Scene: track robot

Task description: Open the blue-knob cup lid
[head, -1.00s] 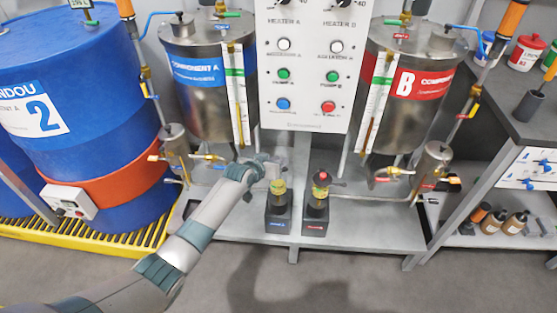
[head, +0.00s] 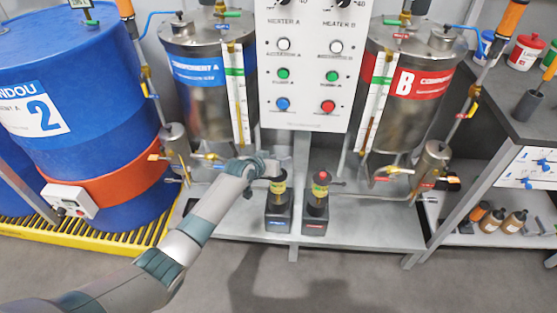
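Two small cups stand side by side on dark stands on the grey bench shelf. The left cup (head: 278,187) is yellowish, with a dark top, and its stand (head: 279,215) has a blue label. No blue knob can be made out; my gripper covers part of the lid area. The right cup (head: 320,189) has a red knob on its dark top, and its stand has a red label. My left gripper (head: 270,167) is at the upper left of the left cup, close to its top. Its fingers are too small to read, and I cannot tell whether they touch the lid.
The control panel (head: 303,65) hangs just above and behind the cups. Steel tank A (head: 208,95) and tank B (head: 412,110), with pipes and valves, stand on either side. A blue drum (head: 95,100) is at left. The shelf (head: 375,225) is clear right of the cups.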

